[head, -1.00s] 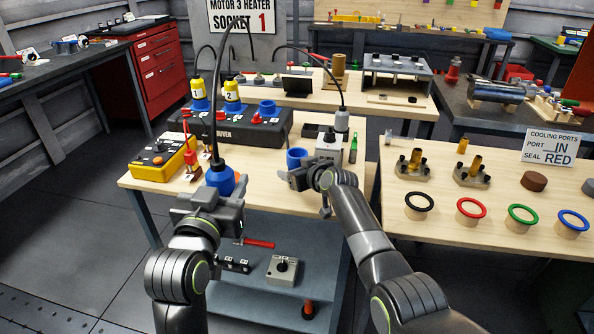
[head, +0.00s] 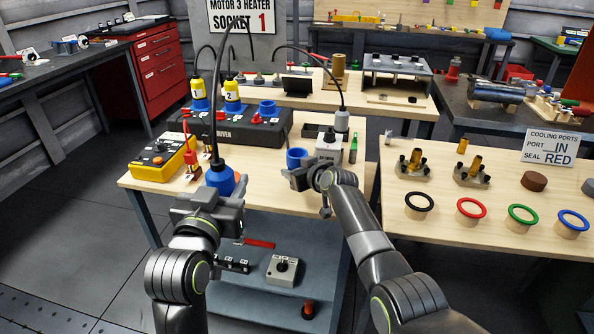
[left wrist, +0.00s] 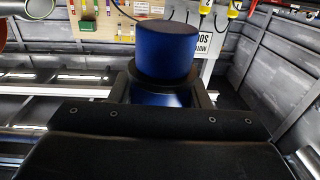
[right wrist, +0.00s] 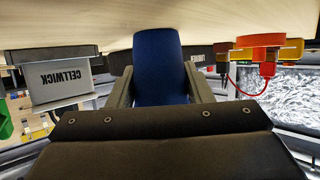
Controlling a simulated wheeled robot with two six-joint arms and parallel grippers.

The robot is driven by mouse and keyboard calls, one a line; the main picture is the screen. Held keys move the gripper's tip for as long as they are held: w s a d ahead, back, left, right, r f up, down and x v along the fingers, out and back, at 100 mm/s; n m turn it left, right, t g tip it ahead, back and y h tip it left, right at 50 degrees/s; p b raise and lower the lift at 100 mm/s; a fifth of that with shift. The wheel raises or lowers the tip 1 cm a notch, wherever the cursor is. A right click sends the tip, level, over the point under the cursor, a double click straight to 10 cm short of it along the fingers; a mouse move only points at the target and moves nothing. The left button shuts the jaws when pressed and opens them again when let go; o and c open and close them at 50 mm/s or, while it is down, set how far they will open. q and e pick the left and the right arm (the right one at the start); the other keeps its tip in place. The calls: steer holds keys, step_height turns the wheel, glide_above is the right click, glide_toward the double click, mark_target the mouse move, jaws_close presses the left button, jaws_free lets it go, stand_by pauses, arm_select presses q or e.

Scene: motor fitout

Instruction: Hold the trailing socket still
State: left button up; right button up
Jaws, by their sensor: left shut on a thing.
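The trailing socket (head: 220,180) is blue with a black top, and a black cable runs up from it. My left gripper (head: 212,197) is shut on it and holds it in front of the table's near edge. The blue socket body also fills the middle of the left wrist view (left wrist: 166,50), between the fingers.
A black box (head: 240,127) with yellow plugs numbered 1 and 2 stands behind. A yellow control box (head: 160,160) is at the left. A grey box (head: 328,148) with a cable stands beside the blue cylinder. A lower shelf holds a grey switch box (head: 283,270).

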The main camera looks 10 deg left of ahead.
steer(key=c, duration=0.5)
arm_select(q)
steer(key=shift+w, duration=0.1)
steer(key=w+d+m+g+h, duration=0.1)
steer(key=w+d+m+h, duration=0.1)
steer(key=w+d+h, duration=0.45)
steer(key=w+d+m+g+h, duration=0.1)
steer(key=w+d+m, duration=0.2)
steer(key=w, duration=0.6)
steer(key=w+r+m+h, duration=0.1)
steer(key=w+r, duration=0.3)
steer(key=w, duration=0.7)
steer(key=shift+d+r+g+h, duration=0.25)
steer(key=shift+g+h, duration=0.15)
steer(key=shift+h, duration=0.15)
